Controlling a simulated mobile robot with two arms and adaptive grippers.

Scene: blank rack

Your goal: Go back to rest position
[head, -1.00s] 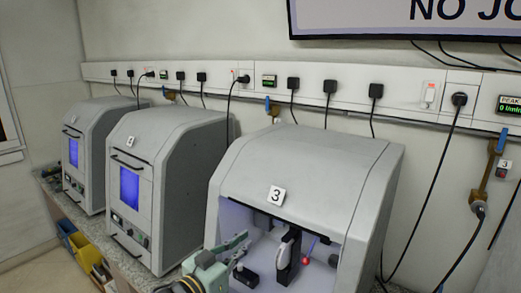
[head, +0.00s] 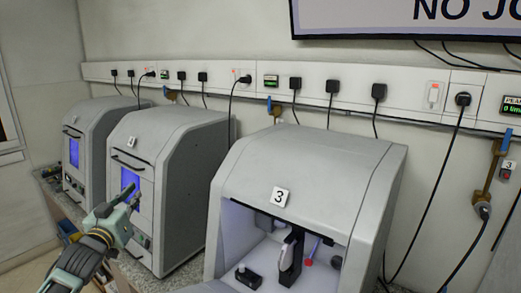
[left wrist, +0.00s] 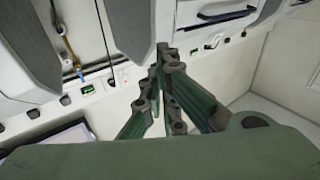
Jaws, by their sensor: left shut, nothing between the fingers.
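My left gripper (head: 128,194) is in the head view at the lower left, in front of the grey machine marked 4 (head: 190,150). It is shut and empty, clear of the machines as far as I can tell. In the left wrist view its green fingers (left wrist: 158,80) come together with nothing between them. My right gripper is in neither view.
The grey machine marked 3 (head: 325,165) has an open front, with a black holder (head: 290,258), a red knob (head: 308,262) and a small black block (head: 246,276) inside. Another machine (head: 88,135) stands farther left. Cables hang from the wall trunking (head: 215,75).

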